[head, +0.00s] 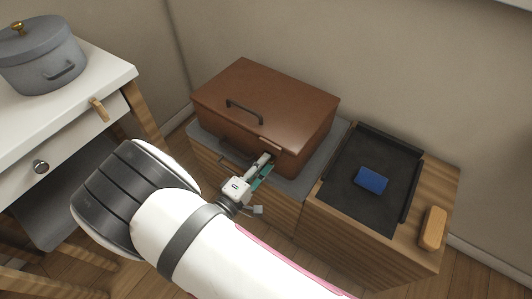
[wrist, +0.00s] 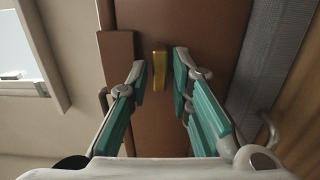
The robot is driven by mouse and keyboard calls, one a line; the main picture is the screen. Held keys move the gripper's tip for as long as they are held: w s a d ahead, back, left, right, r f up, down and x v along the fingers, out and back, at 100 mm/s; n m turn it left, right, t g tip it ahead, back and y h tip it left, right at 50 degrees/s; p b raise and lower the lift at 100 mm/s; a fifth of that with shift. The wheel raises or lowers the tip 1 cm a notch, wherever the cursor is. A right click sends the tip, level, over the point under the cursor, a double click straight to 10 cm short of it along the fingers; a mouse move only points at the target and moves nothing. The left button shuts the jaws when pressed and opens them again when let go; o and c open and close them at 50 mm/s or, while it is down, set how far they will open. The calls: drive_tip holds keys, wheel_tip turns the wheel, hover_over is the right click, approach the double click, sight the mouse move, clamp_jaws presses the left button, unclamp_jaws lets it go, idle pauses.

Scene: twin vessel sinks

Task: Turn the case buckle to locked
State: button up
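The brown case (head: 265,92) sits on a grey mat on a wooden cabinet, its lid down and a dark handle (head: 244,108) on the lid. In the wrist view, a gold buckle (wrist: 159,69) stands out from the brown case face (wrist: 165,120). My gripper (head: 268,164) is at the case's front face. In the wrist view its teal-padded fingers (wrist: 159,76) are open, one on each side of the buckle, with a gap visible on both sides. The buckle is hidden behind my gripper in the head view.
A black tray (head: 345,195) with a blue sponge-like block (head: 371,180) lies to the right of the case. A tan block (head: 433,228) lies beside the tray. A grey lidded pot (head: 42,60) stands on a white-topped table at left.

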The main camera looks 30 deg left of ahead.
drive_tip(key=shift+w, duration=0.15)
clamp_jaws()
drive_tip(key=shift+n, duration=0.4)
drive_tip(key=n+p, duration=0.2)
drive_tip(key=n, duration=1.5)
drive_tip(key=shift+f, duration=0.1)
idle(0.6)
